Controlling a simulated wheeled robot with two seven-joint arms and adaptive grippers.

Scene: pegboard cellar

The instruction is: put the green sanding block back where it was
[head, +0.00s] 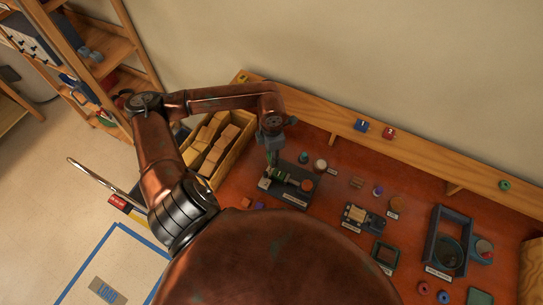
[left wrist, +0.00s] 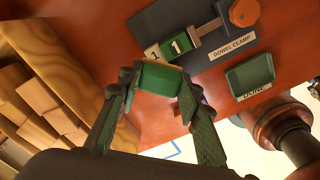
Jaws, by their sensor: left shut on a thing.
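A green sanding block (left wrist: 160,79) is between the fingertips of my left gripper (left wrist: 158,92), which is shut on it. In the head view my left gripper (head: 272,156) points down over the left end of the dowel clamp (head: 284,180); the block is too small there to tell from the fingers. The dowel clamp, on a dark base with an orange knob (left wrist: 243,12), also shows in the left wrist view (left wrist: 208,28). Whether the block touches anything beneath it cannot be told. My right gripper is not in view.
A wooden crate of blocks (head: 241,148) stands left of the clamp. Right of it are small discs, a small device (head: 362,218), a green tray (head: 385,253) and a dark frame (head: 437,222). A wooden ledge (head: 420,158) runs along the wall. Some red tabletop is bare between things.

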